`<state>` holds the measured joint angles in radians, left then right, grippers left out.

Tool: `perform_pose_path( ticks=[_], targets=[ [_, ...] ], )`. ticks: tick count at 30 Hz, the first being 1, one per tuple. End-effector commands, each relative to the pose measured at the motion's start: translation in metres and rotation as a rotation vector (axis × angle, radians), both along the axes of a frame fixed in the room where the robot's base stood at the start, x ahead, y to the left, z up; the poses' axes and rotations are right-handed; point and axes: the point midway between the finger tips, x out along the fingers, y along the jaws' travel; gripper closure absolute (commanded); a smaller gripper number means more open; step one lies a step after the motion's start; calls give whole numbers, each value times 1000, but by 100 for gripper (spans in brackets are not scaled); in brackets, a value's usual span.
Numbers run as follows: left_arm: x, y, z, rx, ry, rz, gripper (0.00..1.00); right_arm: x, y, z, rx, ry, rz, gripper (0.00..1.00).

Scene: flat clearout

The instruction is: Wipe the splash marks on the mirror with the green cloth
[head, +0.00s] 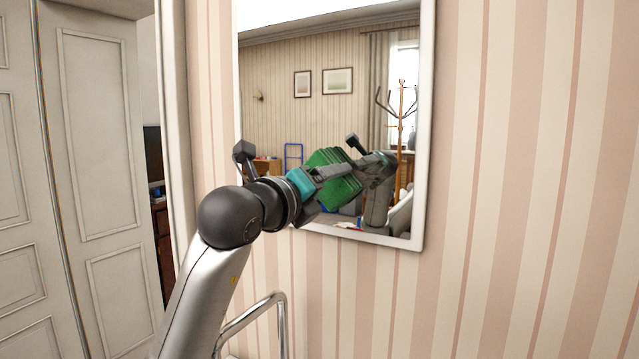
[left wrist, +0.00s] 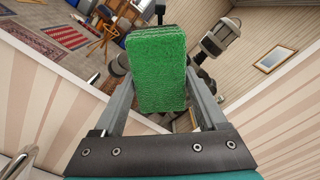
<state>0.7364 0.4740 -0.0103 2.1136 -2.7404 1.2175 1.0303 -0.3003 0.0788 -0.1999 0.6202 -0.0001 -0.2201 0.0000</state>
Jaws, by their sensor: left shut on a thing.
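The mirror (head: 429,120) hangs on the wall in a white frame, and its glass reflects a room. My left gripper (head: 335,174) is in front of the mirror's lower part, shut on the green cloth (head: 341,192). In the left wrist view the cloth (left wrist: 157,70) is a thick, fuzzy green block between the two fingers (left wrist: 160,90). The reflected arm and gripper meet the cloth from the right in the head view. I cannot tell whether the cloth touches the glass. I cannot make out splash marks. My right gripper is not in view.
A pink and cream striped wall (head: 530,180) surrounds the mirror, clear on the right. White panelled doors (head: 100,130) stand at the left, with a narrow opening beside them. A curved metal rail (head: 281,320) rises below the mirror.

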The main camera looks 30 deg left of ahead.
Motion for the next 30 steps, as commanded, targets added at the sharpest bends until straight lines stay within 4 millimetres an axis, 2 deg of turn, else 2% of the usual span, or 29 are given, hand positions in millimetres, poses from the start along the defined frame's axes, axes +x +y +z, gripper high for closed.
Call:
perform_pose_path(
  ticks=[9, 16, 30],
  targets=[
    [-3, -28, 0, -1, -1, -4, 70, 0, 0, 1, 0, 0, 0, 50],
    [-3, -35, 0, 0, -2, -4, 70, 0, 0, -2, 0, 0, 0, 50],
    [-4, -56, -3, 1, -3, -4, 70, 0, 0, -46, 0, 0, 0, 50]
  ],
)
